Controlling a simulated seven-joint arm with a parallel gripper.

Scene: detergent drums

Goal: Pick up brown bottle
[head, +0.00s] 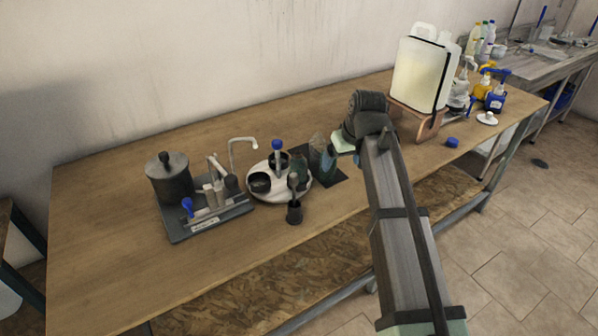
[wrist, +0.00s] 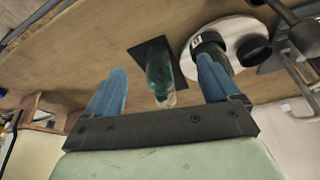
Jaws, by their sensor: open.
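My gripper (wrist: 161,66) is open, with its two blue fingers spread apart in the wrist view. A dark green, glassy bottle (wrist: 159,70) with a pale end shows between the fingers, over a dark mat (wrist: 142,50). I cannot tell how far it is from them, and neither finger visibly touches it. In the head view a greyish-brown bottle shape (head: 317,146) stands by the mat (head: 330,180), just left of my gripper's pale green hand. A teal shape beside it partly hides that area. I cannot tell for sure which shape is the brown bottle.
A round white tray (head: 262,196) with dark bowls and a blue-capped item is left of the mat. A dark cup with a utensil (head: 294,212) stands in front. A grey sink-like station (head: 190,228) is further left. A large canister (head: 420,75) on a wooden stand is at right.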

